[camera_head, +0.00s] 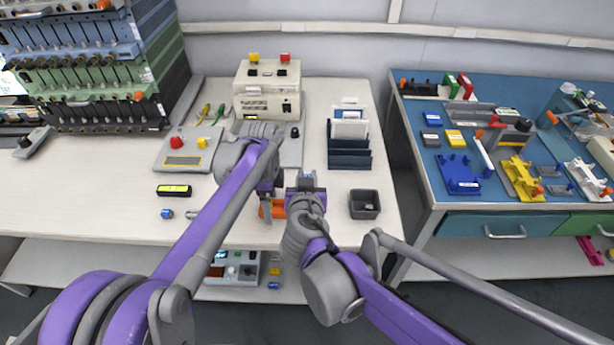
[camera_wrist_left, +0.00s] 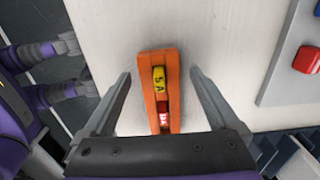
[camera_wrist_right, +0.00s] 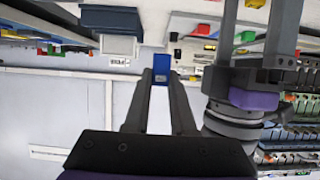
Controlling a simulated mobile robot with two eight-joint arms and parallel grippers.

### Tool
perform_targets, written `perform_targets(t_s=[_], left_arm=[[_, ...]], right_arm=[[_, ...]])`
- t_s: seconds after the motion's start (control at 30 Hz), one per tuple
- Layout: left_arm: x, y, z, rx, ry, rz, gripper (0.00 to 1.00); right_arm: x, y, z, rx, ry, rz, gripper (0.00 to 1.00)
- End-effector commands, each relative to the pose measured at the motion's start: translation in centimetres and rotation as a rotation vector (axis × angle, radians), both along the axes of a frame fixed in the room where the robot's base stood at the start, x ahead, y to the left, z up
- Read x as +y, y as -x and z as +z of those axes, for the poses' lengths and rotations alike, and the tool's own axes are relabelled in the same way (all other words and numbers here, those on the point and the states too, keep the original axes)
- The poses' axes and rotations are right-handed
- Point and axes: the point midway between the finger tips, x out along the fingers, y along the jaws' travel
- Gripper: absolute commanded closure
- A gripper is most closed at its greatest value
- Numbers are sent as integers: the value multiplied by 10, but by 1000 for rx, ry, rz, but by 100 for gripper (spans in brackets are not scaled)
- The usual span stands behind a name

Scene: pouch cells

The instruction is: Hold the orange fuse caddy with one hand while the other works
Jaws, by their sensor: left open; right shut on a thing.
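The orange fuse caddy (camera_head: 277,211) lies on the white table near its front edge. In the left wrist view the caddy (camera_wrist_left: 146,98) holds a yellow fuse (camera_wrist_left: 158,78) marked 5 A and a red fuse (camera_wrist_left: 163,113). My left gripper (camera_head: 267,204) is open above the caddy, one finger on each side with gaps between. My right gripper (camera_wrist_right: 161,78) is shut on a small blue fuse (camera_wrist_right: 160,90), held up just right of the caddy in the head view. My left arm partly hides the caddy in the head view.
A dark bin (camera_head: 364,205) stands right of the grippers. A blue fuse (camera_head: 167,214) lies on the left. A blue bench (camera_head: 470,224) stands at right.

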Motion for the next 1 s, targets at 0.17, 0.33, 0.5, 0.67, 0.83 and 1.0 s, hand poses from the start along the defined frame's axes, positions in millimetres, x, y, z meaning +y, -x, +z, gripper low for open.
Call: perform_targets(t_s=[0.17,0.33,0.5,0.67,0.83,1.0], left_arm=[[0,0,13,0,0,0,6],[0,0,47,0,0,0,6],[0,0,83,0,0,0,6],[0,0,108,0,0,0,6],[0,0,119,0,0,0,6],[0,0,120,0,0,0,6]], right_arm=[[0,0,0,0,0,0,100],[0,0,0,0,0,0,100],[0,0,0,0,0,0,100],[0,0,0,0,0,0,100],[0,0,0,0,0,0,100],[0,0,0,0,0,0,100]])
